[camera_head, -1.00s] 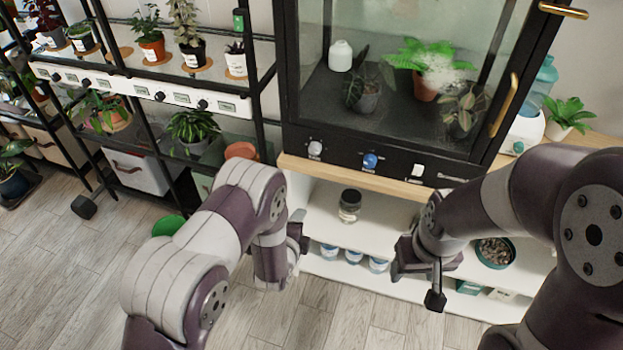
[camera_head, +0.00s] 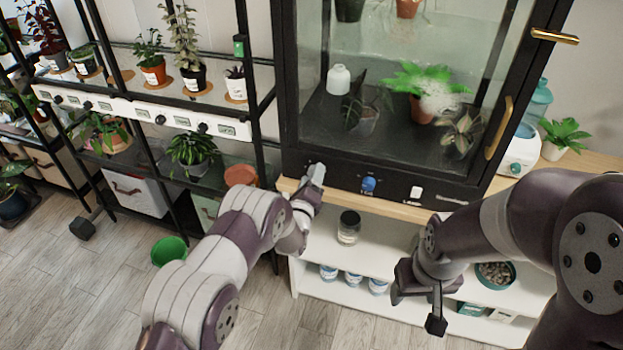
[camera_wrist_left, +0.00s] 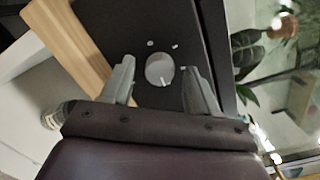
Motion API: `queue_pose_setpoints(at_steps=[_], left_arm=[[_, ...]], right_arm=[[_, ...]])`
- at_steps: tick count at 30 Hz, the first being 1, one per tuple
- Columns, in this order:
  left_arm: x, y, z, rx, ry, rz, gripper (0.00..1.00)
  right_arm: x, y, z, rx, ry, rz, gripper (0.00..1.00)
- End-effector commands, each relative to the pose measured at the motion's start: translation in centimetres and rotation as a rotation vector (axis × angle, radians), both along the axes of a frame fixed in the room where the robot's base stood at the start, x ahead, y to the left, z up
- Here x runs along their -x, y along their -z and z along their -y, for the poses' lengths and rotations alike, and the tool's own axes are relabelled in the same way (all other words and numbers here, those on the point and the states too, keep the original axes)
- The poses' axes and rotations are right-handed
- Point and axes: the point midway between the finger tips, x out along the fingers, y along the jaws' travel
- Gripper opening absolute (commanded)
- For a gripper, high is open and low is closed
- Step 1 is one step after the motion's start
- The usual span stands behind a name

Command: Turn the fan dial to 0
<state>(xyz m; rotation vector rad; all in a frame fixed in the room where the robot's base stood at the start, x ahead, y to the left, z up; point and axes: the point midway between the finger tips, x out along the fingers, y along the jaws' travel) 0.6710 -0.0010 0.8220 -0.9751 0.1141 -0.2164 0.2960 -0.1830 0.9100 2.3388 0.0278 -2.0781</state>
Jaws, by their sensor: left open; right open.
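A round grey-white dial (camera_wrist_left: 160,70) with a pale pointer line sits on the cabinet's black front panel (camera_wrist_left: 150,25). My left gripper (camera_wrist_left: 159,80) is open, with one finger on each side of this dial and a gap showing on both sides. In the head view my left gripper (camera_head: 314,177) is at the panel's left end and hides the dial. A blue dial (camera_head: 368,184) and a white switch (camera_head: 416,193) are further right on the panel. The labels are too small to read, so I cannot tell which dial is the fan's. My right gripper (camera_head: 424,290) is open and empty before the lower shelves.
The glass plant cabinet (camera_head: 400,140) stands on a wooden top (camera_head: 400,208). A jar (camera_head: 349,227) is on the white shelf below, near my left arm. A black plant rack (camera_head: 262,120) stands at the left, and a green bucket (camera_head: 168,251) on the floor.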

Motion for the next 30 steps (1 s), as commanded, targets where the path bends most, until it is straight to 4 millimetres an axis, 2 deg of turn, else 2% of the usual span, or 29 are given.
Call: queue_pose_setpoints(at_steps=[6,11,12,23,30], left_arm=[[-0.1,0.0,0.0,0.0,-0.001,-0.001,0.6],[0.0,0.0,0.0,0.001,0.0,-0.002,0.08],[0.0,0.0,0.0,0.001,0.0,-0.002,0.04],[0.0,0.2,0.0,0.052,0.0,-0.02,0.04],[0.0,0.3,0.0,0.207,0.0,-0.069,0.04]], right_arm=[[0.0,0.0,0.0,0.0,0.0,0.0,0.6],[0.0,0.0,0.0,0.0,0.0,0.0,0.6],[0.0,0.0,0.0,0.0,0.0,0.0,0.6],[0.0,0.4,0.0,0.0,0.0,0.0,0.6],[0.0,1.4,0.0,0.0,0.0,0.0,0.6]])
